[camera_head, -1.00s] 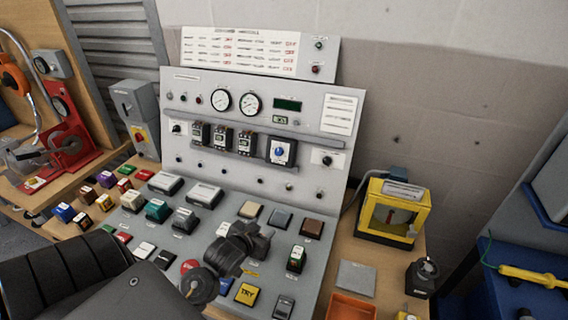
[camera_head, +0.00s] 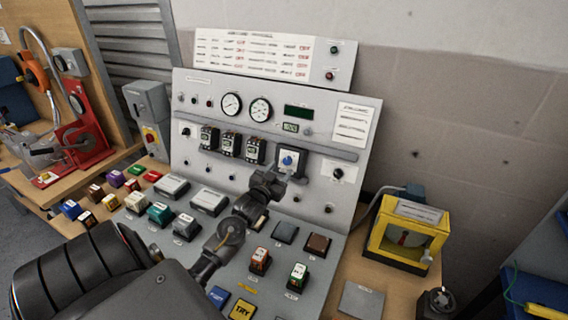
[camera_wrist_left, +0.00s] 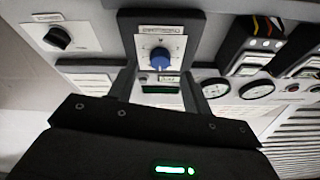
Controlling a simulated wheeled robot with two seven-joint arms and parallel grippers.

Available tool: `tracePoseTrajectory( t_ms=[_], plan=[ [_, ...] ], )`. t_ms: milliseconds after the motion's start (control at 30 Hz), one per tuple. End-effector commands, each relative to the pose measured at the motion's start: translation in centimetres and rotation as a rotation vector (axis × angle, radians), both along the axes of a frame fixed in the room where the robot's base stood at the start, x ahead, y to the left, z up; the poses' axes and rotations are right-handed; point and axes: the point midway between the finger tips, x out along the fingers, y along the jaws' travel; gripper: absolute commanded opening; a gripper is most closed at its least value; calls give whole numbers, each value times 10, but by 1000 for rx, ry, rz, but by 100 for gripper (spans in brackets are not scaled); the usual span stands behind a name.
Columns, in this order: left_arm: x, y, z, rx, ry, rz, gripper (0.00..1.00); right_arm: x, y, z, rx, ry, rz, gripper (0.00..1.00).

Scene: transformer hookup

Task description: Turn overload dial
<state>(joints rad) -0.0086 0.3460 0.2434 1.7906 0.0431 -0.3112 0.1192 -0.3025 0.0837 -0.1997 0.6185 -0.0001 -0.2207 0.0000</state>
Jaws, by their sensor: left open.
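The overload dial (camera_head: 287,161) is a small blue knob on a white-faced dark block, at the right end of the device row on the upright panel. In the left wrist view the blue dial (camera_wrist_left: 160,58) shows with a pale pointer mark on its scale plate. My left gripper (camera_head: 272,182) is just below and in front of the block in the head view. In the left wrist view the fingers of the left gripper (camera_wrist_left: 158,80) are apart, one to each side below the dial. They are empty, and the dial appears clear of them. My right gripper is not in view.
Several breakers (camera_head: 230,145) sit left of the dial. A black rotary switch (camera_head: 338,173) is to its right. Several coloured blocks (camera_head: 160,213) cover the sloping desk below. A yellow-framed box (camera_head: 405,237) stands at the right. The space before the dial looks free.

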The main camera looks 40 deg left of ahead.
Motion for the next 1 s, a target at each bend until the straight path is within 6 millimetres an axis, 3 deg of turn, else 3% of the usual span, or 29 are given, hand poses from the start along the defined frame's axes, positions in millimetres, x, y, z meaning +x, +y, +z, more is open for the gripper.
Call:
tracePoseTrajectory(
  t_ms=[233,600,933,1000],
  plan=[
    [29,9,1,0,0,-1,49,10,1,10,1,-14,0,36],
    [34,10,-1,0,1,-1,49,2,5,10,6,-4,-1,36],
    [34,10,-1,0,1,-1,7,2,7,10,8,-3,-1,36],
    [34,10,-1,-1,1,-1,5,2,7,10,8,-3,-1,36]
  ],
)
